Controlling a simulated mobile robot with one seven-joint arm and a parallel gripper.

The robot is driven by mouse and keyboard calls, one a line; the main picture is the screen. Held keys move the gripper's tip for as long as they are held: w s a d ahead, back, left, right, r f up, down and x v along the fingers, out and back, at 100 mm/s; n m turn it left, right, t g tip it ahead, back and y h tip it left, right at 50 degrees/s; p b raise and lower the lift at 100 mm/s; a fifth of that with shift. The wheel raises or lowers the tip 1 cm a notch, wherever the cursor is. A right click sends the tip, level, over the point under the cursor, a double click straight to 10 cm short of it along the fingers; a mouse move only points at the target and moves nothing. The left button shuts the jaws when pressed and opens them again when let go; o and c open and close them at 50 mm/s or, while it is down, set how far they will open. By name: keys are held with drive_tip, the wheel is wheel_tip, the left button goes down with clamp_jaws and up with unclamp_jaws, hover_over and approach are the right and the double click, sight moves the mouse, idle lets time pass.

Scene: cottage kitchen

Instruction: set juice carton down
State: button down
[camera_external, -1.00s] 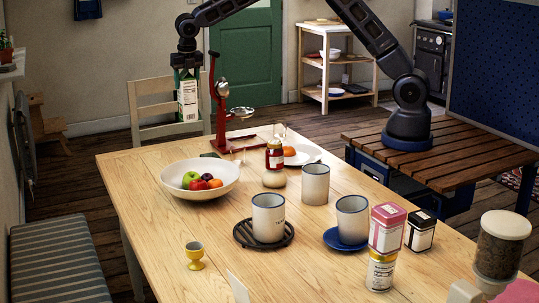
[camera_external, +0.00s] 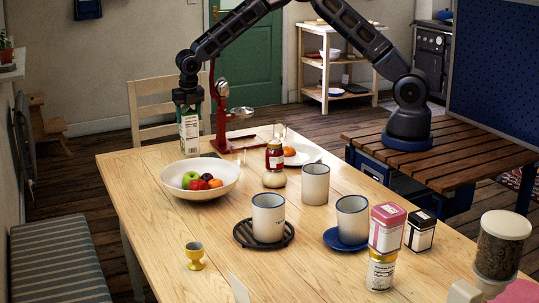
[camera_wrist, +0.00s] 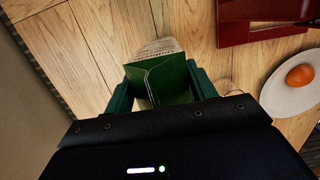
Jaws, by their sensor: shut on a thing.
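The juice carton (camera_external: 189,136) is white with a green top. It hangs upright at the far end of the wooden table, just behind the fruit bowl. My gripper (camera_external: 188,103) is above it, shut on its green top. In the wrist view the carton's green top (camera_wrist: 160,80) sits between my two green fingers, with table boards beyond it. I cannot tell whether the carton's bottom touches the table (camera_external: 140,165).
A white bowl (camera_external: 172,178) of fruit stands close in front of the carton. A white plate (camera_wrist: 290,92) with an orange fruit lies farther right. Bare table shows left of the bowl.

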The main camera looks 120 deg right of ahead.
drive_tip(key=shift+f, duration=1.3)
drive_tip(key=shift+c, duration=2.4)
unclamp_jaws()
